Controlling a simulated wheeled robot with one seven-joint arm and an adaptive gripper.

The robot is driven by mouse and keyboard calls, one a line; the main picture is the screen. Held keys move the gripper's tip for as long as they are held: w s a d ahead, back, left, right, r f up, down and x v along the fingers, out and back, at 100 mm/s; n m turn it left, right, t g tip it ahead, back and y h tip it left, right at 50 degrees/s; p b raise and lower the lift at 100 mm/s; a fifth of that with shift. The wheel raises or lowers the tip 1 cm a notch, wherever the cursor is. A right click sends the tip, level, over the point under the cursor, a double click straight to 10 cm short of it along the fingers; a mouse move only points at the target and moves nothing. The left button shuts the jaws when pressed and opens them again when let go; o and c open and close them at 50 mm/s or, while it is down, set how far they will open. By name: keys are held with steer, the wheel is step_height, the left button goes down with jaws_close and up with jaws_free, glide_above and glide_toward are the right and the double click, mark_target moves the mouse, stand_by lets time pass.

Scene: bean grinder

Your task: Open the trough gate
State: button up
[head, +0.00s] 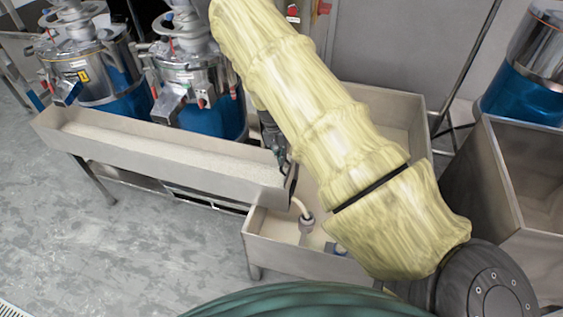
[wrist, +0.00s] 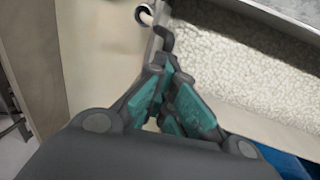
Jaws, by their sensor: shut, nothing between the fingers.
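The long metal trough (head: 165,150) holds pale granular material and ends beside my arm in the head view. Its pale contents (wrist: 245,62) fill the upper right of the wrist view. The trough gate (head: 291,184) appears as a thin plate at the trough's right end, partly hidden by my arm and gripper. My gripper (head: 281,158) is at that end, small and mostly covered by my arm. In the wrist view my gripper (wrist: 168,68) is shut and empty, its teal-padded fingers by the trough's end edge. A dark curved piece lies just beyond the fingertips; contact is unclear.
A lower metal bin (head: 275,255) with a pale pipe (head: 300,207) and fitting stands below the trough end. Blue-and-steel grinders (head: 195,85) stand behind the trough. Another metal bin (head: 520,185) is at right. The grey floor (head: 110,250) at left is clear.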

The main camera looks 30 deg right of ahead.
steer(key=o, duration=0.3)
steer(key=shift+f, duration=0.15)
step_height(320, 180, up, 12)
steer(key=w+a, duration=0.1)
steer(key=shift+w+a, duration=0.2)
steer(key=shift+w, duration=0.1)
steer(key=shift+f, duration=0.1)
stand_by(0.4)
steer(key=s+a+f+n, duration=0.2)
steer(key=s+a+f, duration=0.1)
steer(key=s+f, duration=0.55)
steer(key=s+a+f+n, duration=0.2)
steer(key=s+a+f, duration=0.1)
steer(key=s+f, duration=0.6)
steer(key=s+a+f+n+t, duration=0.1)
steer(key=s+a+n, duration=0.1)
steer(key=s+a, duration=0.45)
steer(key=s+a+n+y, duration=0.1)
steer(key=s+a+n, duration=0.15)
steer(key=s, duration=0.65)
steer(key=s+a+f+n+t, duration=0.1)
steer(key=s+a, duration=0.4)
steer(key=s, duration=0.3)
step_height(320, 180, down, 5)
steer(key=b, duration=0.5)
steer(key=shift+f, duration=0.2)
